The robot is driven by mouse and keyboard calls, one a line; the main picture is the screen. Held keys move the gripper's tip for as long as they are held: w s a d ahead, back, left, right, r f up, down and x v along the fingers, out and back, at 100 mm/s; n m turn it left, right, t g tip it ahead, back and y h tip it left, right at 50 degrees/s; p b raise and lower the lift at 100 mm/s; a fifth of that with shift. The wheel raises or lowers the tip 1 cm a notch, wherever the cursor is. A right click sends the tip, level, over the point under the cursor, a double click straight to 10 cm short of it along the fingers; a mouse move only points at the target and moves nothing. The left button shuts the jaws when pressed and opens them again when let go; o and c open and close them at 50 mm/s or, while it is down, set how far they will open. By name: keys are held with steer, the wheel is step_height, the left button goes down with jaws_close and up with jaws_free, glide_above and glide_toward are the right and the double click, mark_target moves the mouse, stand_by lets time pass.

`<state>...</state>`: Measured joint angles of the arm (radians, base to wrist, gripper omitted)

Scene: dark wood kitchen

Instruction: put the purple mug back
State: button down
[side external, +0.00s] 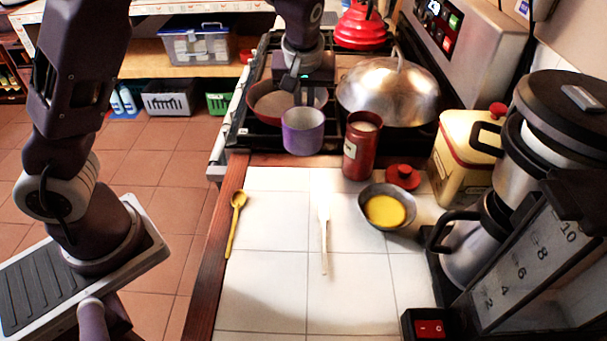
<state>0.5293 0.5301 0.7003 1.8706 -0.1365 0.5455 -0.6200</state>
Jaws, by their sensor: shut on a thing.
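The purple mug (303,133) is in the side external view, at the front edge of the stove just beyond the tiled counter. My gripper (299,95) points down from above and is shut on the mug at its rim. The mug looks upright. The mug's handle is not clearly visible.
A red pan (272,103) sits behind the mug on the stove (240,125). A domed steel lid (388,92) and a red canister (361,148) stand to the right. A grey bowl (386,207), white spatula (324,225) and yellow spoon (235,215) lie on the counter (270,280).

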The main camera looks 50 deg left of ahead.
mark_target(304, 110)
step_height(304, 110, down, 10)
steer(key=shift+d, duration=0.1)
steer(key=shift+f, duration=0.1)
steer(key=c, duration=1.5)
jaws_free()
steer(key=v, duration=1.2)
steer(key=shift+s, duration=0.1)
steer(key=s+d+r+m+t+h, duration=0.1)
steer(key=s+r+m, duration=0.3)
steer(key=s, duration=0.9)
steer(key=s+r+m+t+h, duration=0.1)
steer(key=s+r+m, duration=0.3)
steer(key=s, duration=0.9)
step_height(304, 110, up, 3)
steer(key=shift+d+r+m+h, duration=0.1)
steer(key=shift+d+m+h, duration=0.3)
steer(key=shift+h, duration=0.2)
